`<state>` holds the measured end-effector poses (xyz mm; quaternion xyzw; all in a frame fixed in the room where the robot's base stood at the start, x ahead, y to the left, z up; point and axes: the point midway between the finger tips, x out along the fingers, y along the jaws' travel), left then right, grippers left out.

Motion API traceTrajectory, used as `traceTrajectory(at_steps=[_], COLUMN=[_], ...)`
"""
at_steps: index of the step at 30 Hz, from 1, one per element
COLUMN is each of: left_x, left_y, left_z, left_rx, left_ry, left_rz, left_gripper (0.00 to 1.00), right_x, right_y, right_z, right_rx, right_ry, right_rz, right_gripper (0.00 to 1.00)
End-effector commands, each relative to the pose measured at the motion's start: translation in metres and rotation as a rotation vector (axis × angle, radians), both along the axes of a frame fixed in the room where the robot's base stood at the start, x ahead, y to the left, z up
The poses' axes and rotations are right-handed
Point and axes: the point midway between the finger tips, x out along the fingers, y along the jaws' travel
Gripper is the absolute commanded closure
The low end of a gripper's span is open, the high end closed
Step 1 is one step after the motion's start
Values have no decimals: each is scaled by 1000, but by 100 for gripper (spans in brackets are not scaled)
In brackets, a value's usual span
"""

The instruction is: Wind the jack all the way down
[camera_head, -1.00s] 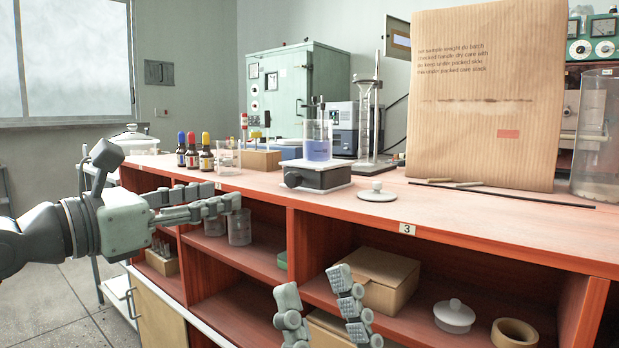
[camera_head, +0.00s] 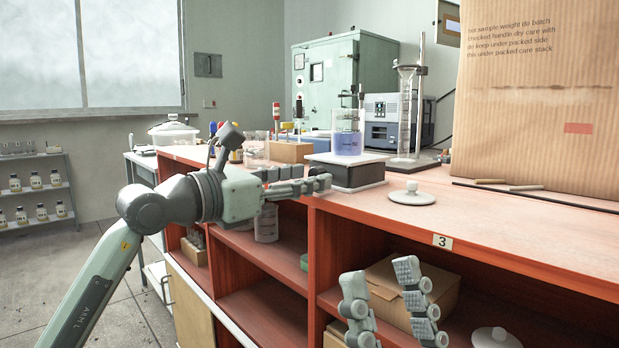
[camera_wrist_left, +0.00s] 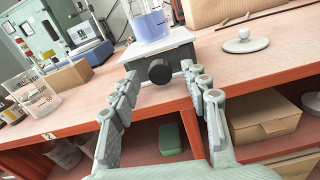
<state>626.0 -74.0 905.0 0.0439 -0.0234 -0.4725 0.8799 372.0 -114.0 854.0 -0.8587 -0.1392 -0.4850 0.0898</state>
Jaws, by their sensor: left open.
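The jack (camera_head: 346,174) has a pale top plate over a dark body and stands near the front edge of the bench top. A beaker of blue liquid (camera_head: 347,144) stands upright on its plate. In the left wrist view, the jack's round black knob (camera_wrist_left: 159,71) faces me. My left gripper (camera_head: 326,182) is open at the front of the jack, its fingers pointing at it. In the left wrist view, the fingertips (camera_wrist_left: 160,76) spread to either side of the knob, with no clear contact. My right gripper (camera_head: 382,271) is open and empty, low before the shelves.
A white lid (camera_head: 411,196) lies right of the jack on the bench top (camera_head: 480,220). A stand with a glass cylinder (camera_head: 407,110) is behind, and a big paper package (camera_head: 545,110) at right. A cardboard box (camera_head: 385,290) sits in the open shelf below.

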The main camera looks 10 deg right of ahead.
Motion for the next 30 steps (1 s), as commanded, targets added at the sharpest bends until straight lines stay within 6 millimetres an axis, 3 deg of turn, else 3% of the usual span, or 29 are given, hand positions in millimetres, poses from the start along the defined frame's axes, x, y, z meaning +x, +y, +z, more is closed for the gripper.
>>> traceTrajectory(at_steps=[4,13,24,30], left_x=[6,8,7,7], left_y=[-10,-12,-11,-11], left_z=[1,0,0,2], left_rx=[-1,1,0,-18], left_ry=[0,-1,0,28], left_rz=[-1,0,0,0], left_gripper=[54,55,100,100], right_x=[-1,-1,-1,5], right_y=[-1,-1,-1,2], right_z=[0,1,1,1], right_rx=[2,3,3,-10], right_ry=[-8,-10,-11,35], right_rz=[-1,-1,-1,2], right_gripper=[60,60,60,60])
